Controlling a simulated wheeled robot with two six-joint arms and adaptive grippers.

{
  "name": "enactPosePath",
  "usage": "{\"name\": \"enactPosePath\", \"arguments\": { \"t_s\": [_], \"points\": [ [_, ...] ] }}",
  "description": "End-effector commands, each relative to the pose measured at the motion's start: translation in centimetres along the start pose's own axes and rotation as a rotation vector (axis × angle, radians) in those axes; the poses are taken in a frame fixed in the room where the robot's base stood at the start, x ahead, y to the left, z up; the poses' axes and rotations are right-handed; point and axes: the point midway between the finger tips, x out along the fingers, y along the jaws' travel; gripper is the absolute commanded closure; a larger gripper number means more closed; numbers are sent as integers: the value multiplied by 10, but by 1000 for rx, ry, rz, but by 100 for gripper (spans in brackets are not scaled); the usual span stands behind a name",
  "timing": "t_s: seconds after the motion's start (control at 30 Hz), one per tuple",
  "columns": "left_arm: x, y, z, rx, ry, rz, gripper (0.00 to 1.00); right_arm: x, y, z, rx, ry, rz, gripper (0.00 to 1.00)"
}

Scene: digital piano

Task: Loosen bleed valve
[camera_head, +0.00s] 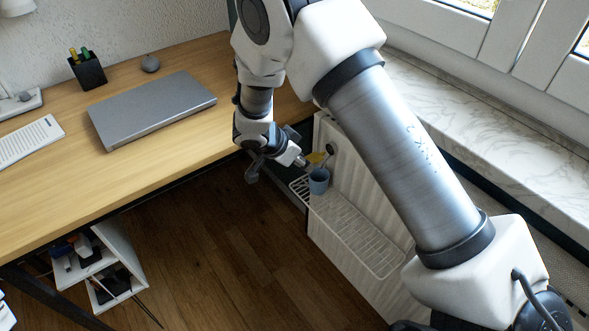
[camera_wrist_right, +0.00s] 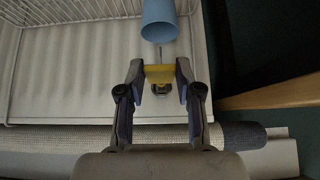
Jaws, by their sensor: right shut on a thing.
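My right gripper (camera_head: 304,162) is beside the top end of the white radiator (camera_head: 323,137). In the right wrist view the gripper (camera_wrist_right: 160,76) is shut on a yellow-handled tool (camera_wrist_right: 159,70), whose thin shaft points away toward a blue cup (camera_wrist_right: 158,20). The yellow handle also shows in the head view (camera_head: 316,158), just above the blue cup (camera_head: 319,184). A small dark round fitting (camera_head: 330,150) is on the radiator's end near the tool. I cannot tell whether the tool touches it, and I cannot make out the bleed valve. My left gripper is out of view.
The wooden desk (camera_head: 150,170) with a closed laptop (camera_head: 152,108) stands to the left. The marble window sill (camera_head: 455,130) runs above the radiator at the right.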

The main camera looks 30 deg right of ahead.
Motion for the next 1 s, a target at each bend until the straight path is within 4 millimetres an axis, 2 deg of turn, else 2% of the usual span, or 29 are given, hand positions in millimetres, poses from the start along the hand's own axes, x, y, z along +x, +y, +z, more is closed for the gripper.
{"name": "enactPosePath", "arguments": {
  "t_s": [0.57,1.0],
  "points": [
    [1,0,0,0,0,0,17,0,0,-1,1,0,0,99],
    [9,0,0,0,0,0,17,6,0,-8,2,1,0,99]
  ]
}}
